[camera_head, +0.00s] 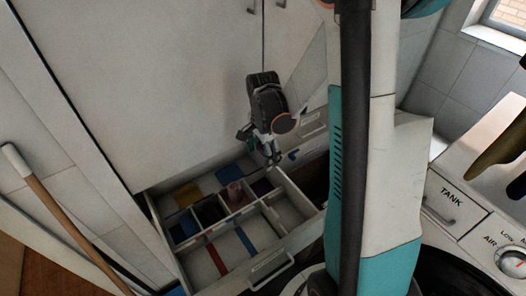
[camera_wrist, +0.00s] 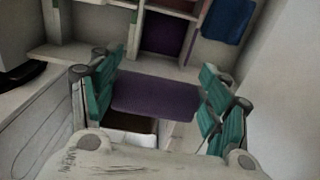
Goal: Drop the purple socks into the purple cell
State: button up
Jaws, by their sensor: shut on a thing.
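My gripper (camera_head: 268,150) hangs over the back right of the open drawer (camera_head: 262,268). In the wrist view my gripper (camera_wrist: 158,98) is shut on the purple socks (camera_wrist: 155,99), a dark purple bundle held between the teal fingers. The socks are hard to make out in the head view. The purple cell (camera_wrist: 163,36) has a dark purple floor and lies ahead of the socks in the wrist view, apart from them. In the head view the purple cell (camera_head: 262,187) is below and slightly left of the fingertips.
Cells with yellow (camera_head: 187,195), blue (camera_head: 229,174) and red (camera_head: 216,260) colours lie around it. A mauve item (camera_head: 235,193) stands in a neighbouring cell. White dividers and drawer walls rise between the cells. A white cabinet is behind; a washing machine (camera_head: 455,207) is at right.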

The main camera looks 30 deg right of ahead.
aim_at(263, 151)
jog(key=o, duration=1.1)
notch_tip(263, 151, up, 12)
jog(key=shift+r, duration=0.1)
dwell(0.4)
